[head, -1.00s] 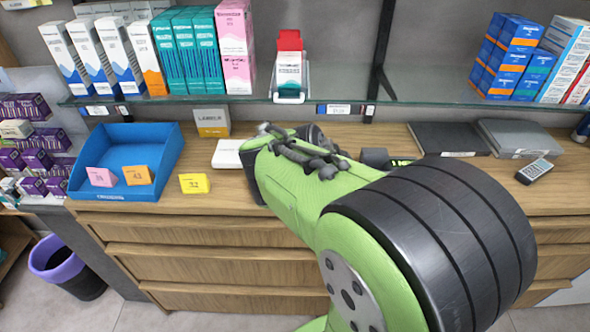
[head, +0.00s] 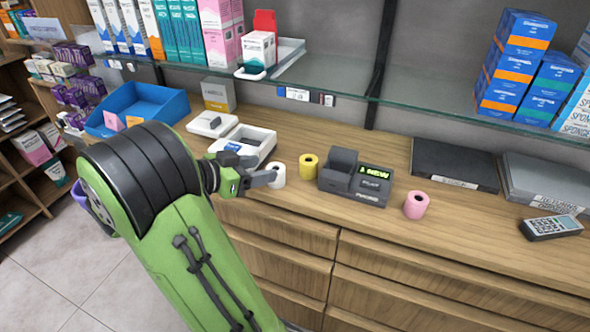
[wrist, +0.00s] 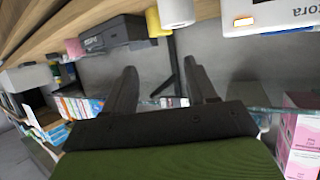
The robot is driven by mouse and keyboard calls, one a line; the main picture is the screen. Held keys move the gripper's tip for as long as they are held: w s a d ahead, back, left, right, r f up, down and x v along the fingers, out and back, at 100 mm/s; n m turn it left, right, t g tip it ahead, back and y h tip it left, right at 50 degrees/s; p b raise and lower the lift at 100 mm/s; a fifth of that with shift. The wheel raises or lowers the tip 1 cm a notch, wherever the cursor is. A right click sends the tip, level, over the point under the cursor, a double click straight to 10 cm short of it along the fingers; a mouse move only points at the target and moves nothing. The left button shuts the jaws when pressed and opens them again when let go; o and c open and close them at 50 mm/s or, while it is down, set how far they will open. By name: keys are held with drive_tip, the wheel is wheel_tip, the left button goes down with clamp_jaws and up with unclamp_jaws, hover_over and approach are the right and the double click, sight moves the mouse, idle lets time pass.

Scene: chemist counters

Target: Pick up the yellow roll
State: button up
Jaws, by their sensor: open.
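The yellow roll (head: 308,165) stands upright on the wooden counter, between a white roll (head: 277,175) and a dark label printer. In the wrist view the yellow roll (wrist: 153,22) shows at the top, partly cut off, beside the white roll (wrist: 176,12). My gripper (head: 268,179) is at the counter's front edge, left of the yellow roll, with a finger overlapping the white roll in the head view. Contact there cannot be told. In the wrist view my gripper (wrist: 160,72) has its two fingers apart with nothing held between them.
The dark printer (head: 354,182) stands close right of the yellow roll, and a pink roll (head: 416,205) beyond it. A white tray-like device (head: 246,145) lies behind the gripper. A glass shelf (head: 400,92) with boxes overhangs the back.

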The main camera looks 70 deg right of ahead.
sight(307, 161)
drive_tip(key=b+x, duration=0.2)
drive_tip(key=x, duration=1.3)
drive_tip(key=shift+s+d+f, duration=0.1)
drive_tip(key=shift+d, duration=0.2)
drive_tip(key=shift+a, duration=0.1)
drive_tip(key=shift+c, duration=0.5)
drive_tip(key=c, duration=0.6)
wheel_tip(307, 161, up, 10)
drive_tip(key=p, duration=0.3)
